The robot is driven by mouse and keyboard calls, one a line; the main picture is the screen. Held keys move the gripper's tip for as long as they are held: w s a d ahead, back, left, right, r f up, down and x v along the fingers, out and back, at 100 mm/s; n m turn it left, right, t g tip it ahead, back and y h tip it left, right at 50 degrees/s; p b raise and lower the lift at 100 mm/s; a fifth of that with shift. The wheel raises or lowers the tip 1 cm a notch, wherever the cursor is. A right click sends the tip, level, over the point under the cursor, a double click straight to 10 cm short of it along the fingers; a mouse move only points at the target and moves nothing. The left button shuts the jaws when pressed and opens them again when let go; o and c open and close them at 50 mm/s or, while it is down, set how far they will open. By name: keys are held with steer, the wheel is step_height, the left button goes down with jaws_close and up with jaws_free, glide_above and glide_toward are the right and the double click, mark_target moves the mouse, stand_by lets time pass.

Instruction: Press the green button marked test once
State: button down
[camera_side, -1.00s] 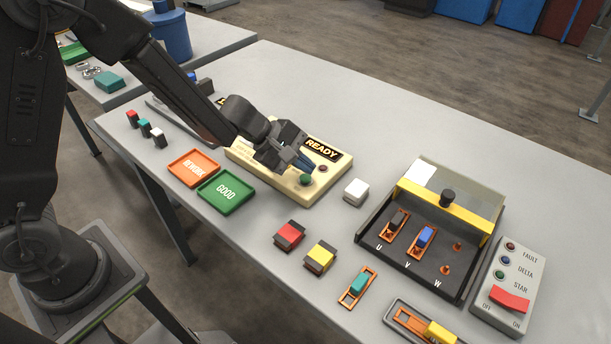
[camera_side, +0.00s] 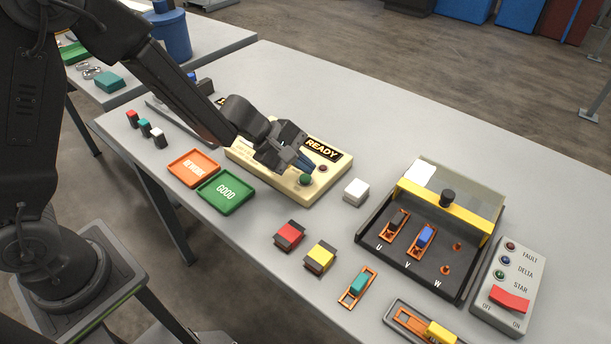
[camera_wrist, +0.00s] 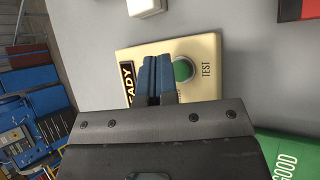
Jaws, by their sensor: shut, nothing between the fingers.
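The green test button (camera_side: 306,180) sits at the near right end of a cream tester box (camera_side: 321,189) whose display reads READY. In the wrist view the button (camera_wrist: 183,70) shows beside the word TEST, in a grey ring, partly hidden by the fingers. My gripper (camera_side: 308,165) is shut and empty, with its blue fingertips just above and beside the button in the side view. In the wrist view my gripper (camera_wrist: 155,62) has its two fingers together, overlapping the button's left edge. I cannot tell whether the tips touch the button or the box.
A dark red lamp (camera_side: 323,168) is beside the button. An orange REWORK tray (camera_side: 194,167) and a green GOOD tray (camera_side: 226,192) lie in front of the box. A white block (camera_side: 356,190) stands to the right. Red and yellow blocks lie nearer.

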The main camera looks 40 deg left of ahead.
mark_target(304, 179)
steer(key=shift+f, duration=0.2)
steer(key=shift+f, duration=0.25)
steer(key=shift+f, duration=0.4)
stand_by(0.9)
steer(key=shift+r, duration=0.85)
steer(key=shift+r, duration=0.1)
steer(key=shift+r, duration=2.4)
